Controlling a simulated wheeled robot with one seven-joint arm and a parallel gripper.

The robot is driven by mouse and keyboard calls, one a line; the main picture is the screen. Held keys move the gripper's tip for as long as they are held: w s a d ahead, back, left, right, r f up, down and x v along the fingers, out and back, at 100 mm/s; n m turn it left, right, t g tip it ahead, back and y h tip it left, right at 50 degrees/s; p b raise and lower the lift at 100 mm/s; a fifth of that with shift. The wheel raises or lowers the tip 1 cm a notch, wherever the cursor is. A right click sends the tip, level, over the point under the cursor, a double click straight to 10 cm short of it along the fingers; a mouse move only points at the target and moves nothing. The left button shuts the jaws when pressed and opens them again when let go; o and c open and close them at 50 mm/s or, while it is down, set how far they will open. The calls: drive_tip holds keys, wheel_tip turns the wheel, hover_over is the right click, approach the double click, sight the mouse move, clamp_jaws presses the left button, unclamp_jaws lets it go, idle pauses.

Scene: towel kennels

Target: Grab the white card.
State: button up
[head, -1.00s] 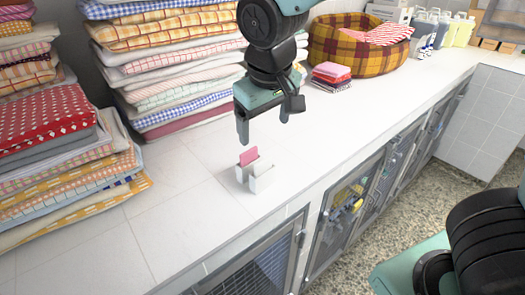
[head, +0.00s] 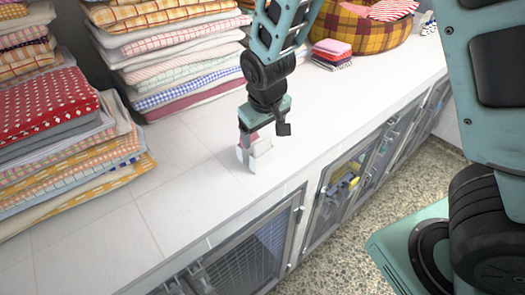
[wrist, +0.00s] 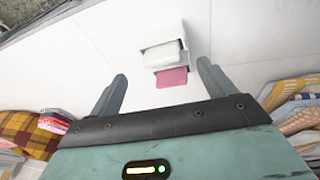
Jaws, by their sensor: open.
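A small white holder (wrist: 164,30) stands on the white counter, with a white card (wrist: 163,56) and a pink card (wrist: 171,77) upright in it. In the head view the holder (head: 250,160) is right below my gripper (head: 254,140), which partly hides the cards. In the wrist view my gripper (wrist: 161,72) is open, one finger on each side of the cards, with nothing between its pads that I can see it touching. The pink card is nearer to my gripper's body in that view than the white card.
Stacks of folded towels (head: 170,60) stand at the back, with another stack (head: 60,150) at the left. A plaid basket (head: 365,40) and small folded cloths (head: 332,55) are further right. The counter's front edge drops to wire-door kennels (head: 265,255). The counter's front left is clear.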

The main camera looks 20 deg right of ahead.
sight(262, 142)
drive_tip(key=shift+p+x, duration=1.15)
drive_tip(key=shift+x, duration=1.4)
drive_tip(key=shift+a, duration=0.1)
drive_tip(key=c, duration=1)
